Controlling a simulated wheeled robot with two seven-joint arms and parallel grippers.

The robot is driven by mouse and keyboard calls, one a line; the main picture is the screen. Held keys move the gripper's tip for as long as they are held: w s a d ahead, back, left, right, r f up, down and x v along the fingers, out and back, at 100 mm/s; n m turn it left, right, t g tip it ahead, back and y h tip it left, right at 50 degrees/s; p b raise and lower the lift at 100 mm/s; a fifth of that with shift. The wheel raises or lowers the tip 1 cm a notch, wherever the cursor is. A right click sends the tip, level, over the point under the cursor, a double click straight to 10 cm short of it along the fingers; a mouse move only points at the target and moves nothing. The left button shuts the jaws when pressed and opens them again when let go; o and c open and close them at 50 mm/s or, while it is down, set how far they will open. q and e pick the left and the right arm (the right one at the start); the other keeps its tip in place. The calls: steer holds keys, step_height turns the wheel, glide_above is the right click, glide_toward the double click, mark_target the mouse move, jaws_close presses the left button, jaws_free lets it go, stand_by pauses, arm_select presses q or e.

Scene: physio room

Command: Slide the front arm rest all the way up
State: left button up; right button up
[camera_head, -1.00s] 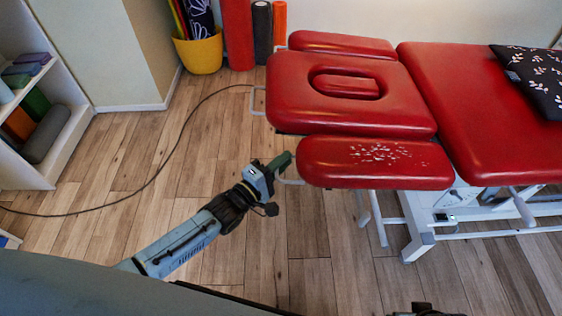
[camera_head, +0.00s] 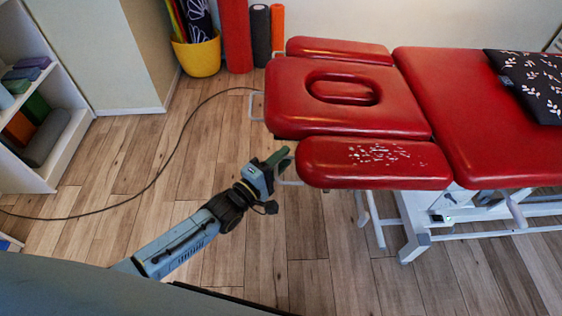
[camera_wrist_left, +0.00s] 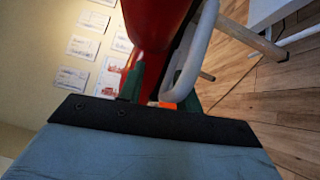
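The front arm rest (camera_head: 375,163) is the red pad with a worn whitish patch on the near side of the treatment table. It looks level, a little below the face-hole section. A pale loop handle (camera_head: 291,182) sticks out from its left end. My left gripper (camera_head: 281,160) is at that end, its green fingers apart. In the left wrist view the white loop handle (camera_wrist_left: 196,48) runs down to the fingers, over the right one; I cannot tell whether they touch it. Red padding (camera_wrist_left: 155,25) shows beyond. My right gripper is not in view.
The face-hole section (camera_head: 390,118) and the far arm rest (camera_head: 340,50) lie behind. White table legs (camera_head: 410,225) stand below. A dark cable (camera_head: 160,170) crosses the wooden floor. A yellow bin (camera_head: 198,56) and rolls stand at the back; a shelf (camera_head: 50,170) is at left.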

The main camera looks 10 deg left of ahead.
arm_select(q)
steer(key=shift+d, duration=0.1)
steer(key=r+p+v, duration=0.1)
steer(key=p+v, duration=0.1)
steer(key=v, duration=1.1)
steer(key=shift+f+p, duration=0.35)
steer(key=shift+f, duration=0.15)
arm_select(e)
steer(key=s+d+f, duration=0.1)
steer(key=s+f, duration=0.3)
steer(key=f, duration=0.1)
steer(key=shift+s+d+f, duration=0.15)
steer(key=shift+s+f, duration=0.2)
arm_select(q)
steer(key=shift+s, duration=0.15)
